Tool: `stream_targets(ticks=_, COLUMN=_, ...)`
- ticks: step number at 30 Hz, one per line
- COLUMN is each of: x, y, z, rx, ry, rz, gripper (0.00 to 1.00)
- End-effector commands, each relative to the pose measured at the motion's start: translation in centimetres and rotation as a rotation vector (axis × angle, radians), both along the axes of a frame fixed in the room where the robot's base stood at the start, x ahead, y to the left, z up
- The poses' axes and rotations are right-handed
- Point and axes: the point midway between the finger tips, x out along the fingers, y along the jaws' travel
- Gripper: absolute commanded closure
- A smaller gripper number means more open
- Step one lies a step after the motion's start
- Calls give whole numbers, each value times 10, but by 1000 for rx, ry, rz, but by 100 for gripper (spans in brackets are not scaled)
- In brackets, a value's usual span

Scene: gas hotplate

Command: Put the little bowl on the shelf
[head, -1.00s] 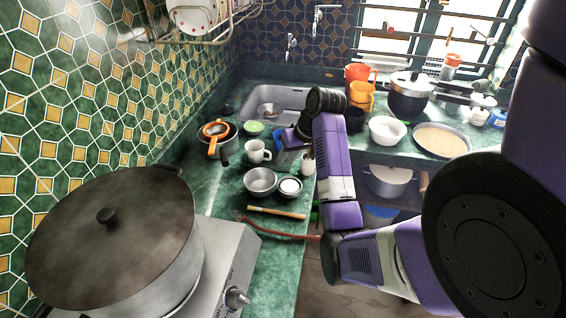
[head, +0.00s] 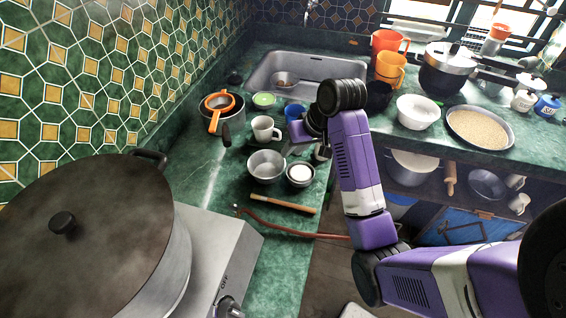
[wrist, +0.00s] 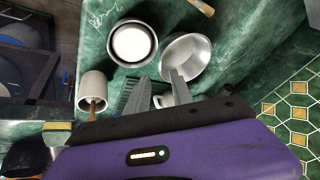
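A little dark-rimmed bowl (head: 300,174) with white contents stands on the green counter, beside a wider silver metal bowl (head: 267,166). The wrist view shows both, the little bowl (wrist: 131,43) at upper centre and the metal bowl (wrist: 188,55) to its right. My gripper (head: 318,150) is above the counter just behind the little bowl, partly hidden by my arm. In the wrist view its two fingers (wrist: 158,77) are apart with nothing between them, and point toward the bowls. A shelf (head: 470,206) runs under the right counter.
The shelf holds a pot (head: 413,165), a rolling pin (head: 449,175), a pan (head: 487,183) and mugs. A large lidded pot (head: 90,235) stands at front left.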

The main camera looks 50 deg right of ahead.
Motion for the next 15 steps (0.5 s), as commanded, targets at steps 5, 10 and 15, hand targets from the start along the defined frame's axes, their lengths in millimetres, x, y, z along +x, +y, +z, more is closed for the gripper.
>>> stream_targets(ticks=5, x=6, y=0, z=-13, rx=7, ry=3, rz=-9, gripper=72)
stream_targets(ticks=10, x=15, y=0, z=-27, rx=6, ry=2, rz=-8, gripper=72)
stream_targets(ticks=15, x=28, y=2, z=-46, rx=7, ry=4, rz=-8, gripper=72)
